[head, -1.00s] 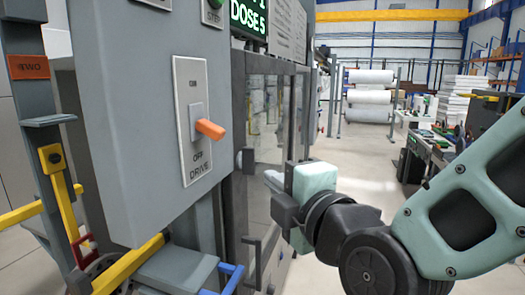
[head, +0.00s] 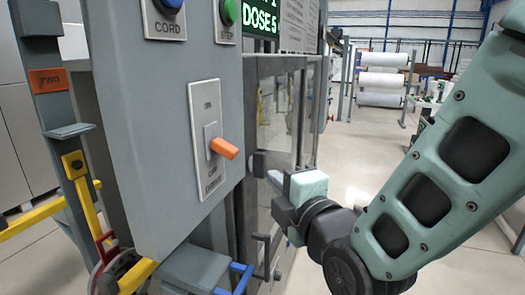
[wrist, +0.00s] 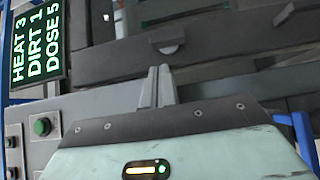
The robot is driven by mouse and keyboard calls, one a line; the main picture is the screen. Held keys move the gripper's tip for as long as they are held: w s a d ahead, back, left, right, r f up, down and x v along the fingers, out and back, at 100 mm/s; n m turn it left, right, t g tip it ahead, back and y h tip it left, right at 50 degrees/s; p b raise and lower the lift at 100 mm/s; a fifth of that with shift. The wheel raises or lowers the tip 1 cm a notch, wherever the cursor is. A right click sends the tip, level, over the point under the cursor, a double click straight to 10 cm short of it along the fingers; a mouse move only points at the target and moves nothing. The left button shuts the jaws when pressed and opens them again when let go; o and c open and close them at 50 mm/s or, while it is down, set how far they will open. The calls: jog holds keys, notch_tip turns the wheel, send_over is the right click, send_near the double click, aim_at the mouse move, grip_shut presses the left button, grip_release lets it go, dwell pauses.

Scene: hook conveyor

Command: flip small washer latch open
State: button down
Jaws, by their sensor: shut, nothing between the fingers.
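A small dark latch piece (head: 258,164) sticks out from the front frame of the grey washer cabinet, beside its glass door. My gripper (head: 273,180) is just right of and slightly below the latch in the head view. In the wrist view my gripper (wrist: 160,72) has its two grey fingers together, empty, pointing at the bar. A small gap shows between fingertips and latch; I cannot see contact.
A grey control box (head: 160,110) with an orange drive lever (head: 223,148) stands left of my gripper. A lit display (head: 255,20) is above. A dark handle (head: 264,245) and blue bars (head: 235,278) are below. Open floor lies to the right.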

aim_at(254, 158)
jog(key=p+x, duration=0.1)
jog(key=x, duration=0.6)
jog(key=shift+p, duration=0.4)
jog(key=shift+r+p, duration=0.15)
jog(key=shift+p, duration=0.15)
